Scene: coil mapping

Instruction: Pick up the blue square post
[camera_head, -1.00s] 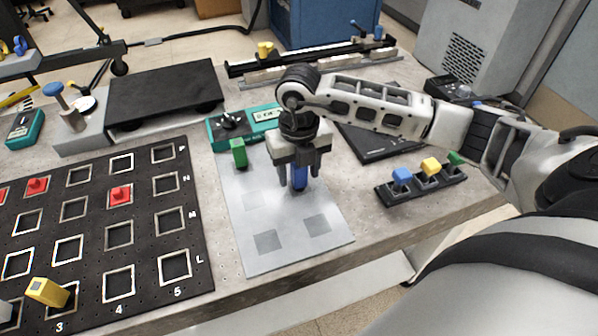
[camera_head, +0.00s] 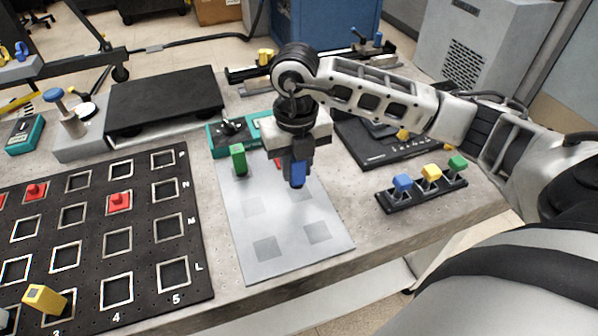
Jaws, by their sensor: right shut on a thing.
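The blue square post (camera_head: 298,174) is between the fingers of my right gripper (camera_head: 297,165), which is shut on it. The post points down and hangs over the grey plate (camera_head: 284,222); its upper part is hidden by the fingers. It appears raised above the plate. My left gripper is not in view.
A green post (camera_head: 238,160) stands on the plate's back left, and a bit of red shows behind my gripper. The black grid board (camera_head: 143,246) at left holds red pieces and a yellow post (camera_head: 45,299). A black strip (camera_head: 424,192) with blue, yellow and green pieces lies right.

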